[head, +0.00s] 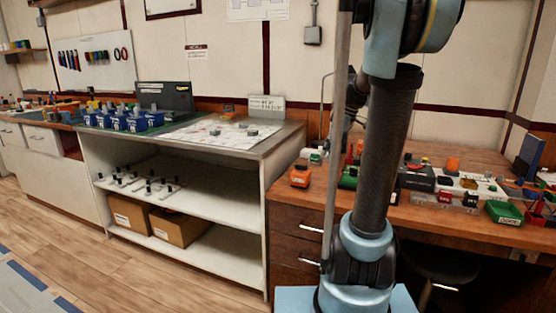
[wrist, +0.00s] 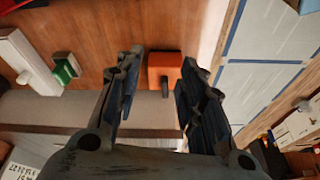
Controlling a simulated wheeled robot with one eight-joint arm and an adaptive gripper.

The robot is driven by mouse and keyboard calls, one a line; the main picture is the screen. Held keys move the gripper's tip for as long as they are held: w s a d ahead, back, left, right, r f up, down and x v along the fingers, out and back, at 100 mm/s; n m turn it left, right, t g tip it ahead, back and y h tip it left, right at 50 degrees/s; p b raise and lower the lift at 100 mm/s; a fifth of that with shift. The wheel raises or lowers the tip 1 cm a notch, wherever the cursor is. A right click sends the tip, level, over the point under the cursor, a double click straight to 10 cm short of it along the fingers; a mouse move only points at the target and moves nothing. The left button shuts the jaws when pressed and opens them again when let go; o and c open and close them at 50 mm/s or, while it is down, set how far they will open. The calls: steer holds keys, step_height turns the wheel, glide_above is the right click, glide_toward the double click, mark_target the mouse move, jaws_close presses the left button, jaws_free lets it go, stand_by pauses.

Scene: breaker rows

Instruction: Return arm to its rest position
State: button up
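My gripper (wrist: 161,62) shows in the wrist view with its two dark fingers spread apart and nothing held between them. Past the fingertips an orange block (wrist: 166,68) with a dark knob lies on the brown wooden bench; I cannot tell whether it touches a finger. My arm (head: 385,150) stands upright in the right half of the head view, with a dark tube between light blue joints. In the head view my gripper is not clearly visible, and the arm hides part of the bench.
The wooden bench (head: 283,190) holds an orange device (head: 300,176) near its left end and a green box (head: 504,212) at right. A white shelf unit (head: 200,205) stands left of it, with blue bins (head: 128,122) on top. A dark stool (head: 437,265) sits under the bench. Floor at left is clear.

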steer(key=s+f+m+h, duration=0.1)
steer(key=s+f+m, duration=0.4)
steer(key=s, duration=0.8)
steer(key=s+a+f+m+h, duration=0.1)
steer(key=s+f+m, duration=0.4)
steer(key=s+f, duration=0.5)
steer(key=s+h, duration=0.1)
steer(key=s, duration=0.3)
steer(key=shift+s+a+f+t, duration=0.25)
steer(key=shift+f+t, duration=0.05)
steer(key=shift+f, duration=0.1)
steer(key=shift+w+f, duration=0.2)
steer(key=shift+w, duration=0.25)
